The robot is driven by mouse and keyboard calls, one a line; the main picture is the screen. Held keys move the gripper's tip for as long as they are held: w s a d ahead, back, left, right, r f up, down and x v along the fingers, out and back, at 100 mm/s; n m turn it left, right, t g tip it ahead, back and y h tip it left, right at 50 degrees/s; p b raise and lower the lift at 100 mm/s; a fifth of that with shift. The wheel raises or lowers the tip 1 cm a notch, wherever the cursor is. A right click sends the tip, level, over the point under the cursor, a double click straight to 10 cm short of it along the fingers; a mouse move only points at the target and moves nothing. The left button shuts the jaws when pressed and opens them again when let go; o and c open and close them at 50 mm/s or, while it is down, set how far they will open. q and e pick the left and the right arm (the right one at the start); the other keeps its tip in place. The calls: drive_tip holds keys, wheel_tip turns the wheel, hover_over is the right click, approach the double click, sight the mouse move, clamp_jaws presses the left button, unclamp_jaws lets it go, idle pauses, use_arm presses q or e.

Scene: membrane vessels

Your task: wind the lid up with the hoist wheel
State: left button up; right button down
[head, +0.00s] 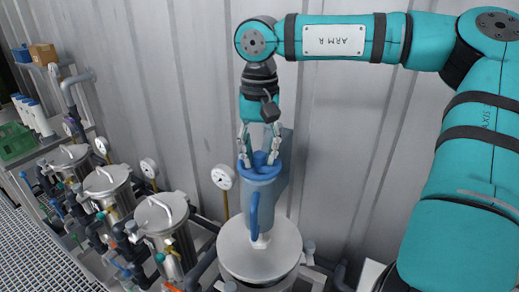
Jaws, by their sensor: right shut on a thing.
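My right gripper (259,150) points straight down, with its fingers shut on the blue hoist wheel (245,172). The wheel sits on top of an upright grey-blue hoist body (268,195) in front of the wall. A curved blue bar (253,218) stands on the near side of this body. Below is a wide round metal lid (270,262) on the front vessel. The lid looks level, and I cannot tell whether there is a gap under it. The fingers partly hide the wheel's rim. My left gripper is out of view.
Several smaller metal vessels (170,250) with handled lids stand in a row to the left, among pipes and valves. A dial gauge (223,177) stands close left of the hoist. A corrugated wall (345,130) is close behind. A green crate (15,142) is far left.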

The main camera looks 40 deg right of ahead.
sight(260, 153)
drive_tip(key=shift+w+r+n, duration=0.1)
drive_tip(key=shift+r+n, duration=0.05)
drive_tip(key=shift+n, duration=1.55)
drive_tip(key=c, duration=1)
unclamp_jaws()
drive_tip(key=shift+c, duration=0.2)
wheel_tip(260, 153, up, 12)
drive_tip(key=shift+d, duration=0.1)
